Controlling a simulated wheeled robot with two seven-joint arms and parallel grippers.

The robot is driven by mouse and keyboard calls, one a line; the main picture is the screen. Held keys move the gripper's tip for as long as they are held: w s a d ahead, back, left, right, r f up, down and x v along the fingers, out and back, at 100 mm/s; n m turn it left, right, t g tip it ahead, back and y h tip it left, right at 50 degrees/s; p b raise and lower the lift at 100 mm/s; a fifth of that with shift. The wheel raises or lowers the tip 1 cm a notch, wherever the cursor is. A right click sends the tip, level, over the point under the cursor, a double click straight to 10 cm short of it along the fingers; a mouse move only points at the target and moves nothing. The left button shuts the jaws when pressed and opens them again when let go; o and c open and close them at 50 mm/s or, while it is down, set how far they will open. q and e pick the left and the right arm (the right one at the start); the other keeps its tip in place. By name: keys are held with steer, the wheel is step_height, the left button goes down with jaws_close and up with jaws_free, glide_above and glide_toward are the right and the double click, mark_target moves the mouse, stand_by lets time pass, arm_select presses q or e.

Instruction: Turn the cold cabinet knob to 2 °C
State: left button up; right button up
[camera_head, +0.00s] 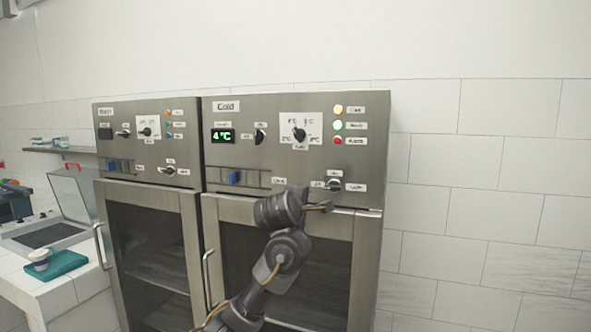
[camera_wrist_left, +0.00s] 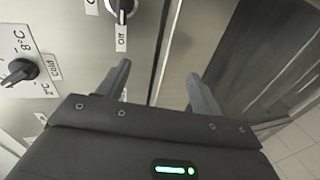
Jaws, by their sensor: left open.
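The cold cabinet (camera_head: 366,130) stands at the centre of the head view, its lit display (camera_head: 223,136) reading 4 °C. Its black temperature knob (camera_head: 299,134) sits on a white dial plate with temperature marks, 2 °C at lower left. In the left wrist view the knob (camera_wrist_left: 20,70) is at the left edge, with the 8 °C and 2 °C marks beside it. My left gripper (camera_head: 322,206) is below and slightly right of the knob, near the panel's lower edge.
A lower black knob (camera_head: 333,184) is just above my gripper; a knob with an Off label (camera_wrist_left: 122,6) shows in the wrist view. Indicator lights (camera_head: 338,125) are right of the dial. A second cabinet (camera_head: 150,112) adjoins at left. A cup (camera_head: 39,259) stands on a teal tray (camera_head: 68,264).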

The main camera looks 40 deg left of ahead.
mark_target(297, 135)
arm_select(q)
steer(key=s+a+r+n+t, duration=0.1)
steer(key=s+r+n+t, duration=0.15)
steer(key=r, duration=0.65)
steer(key=s+a+r+n+t, duration=0.1)
steer(key=s+r+n, duration=0.3)
steer(key=r, duration=0.5)
steer(key=shift+m+g, duration=0.25)
steer(key=shift+a+r+p+x, duration=0.1)
steer(key=shift+a+p+x, duration=0.2)
steer(key=shift+x, duration=2.4)
steer(key=shift+a+r+p+x, duration=0.15)
steer(key=shift+p+x, duration=0.2)
steer(key=shift+x, duration=2.35)
steer(key=shift+s+d, duration=0.1)
steer(key=c, duration=1)
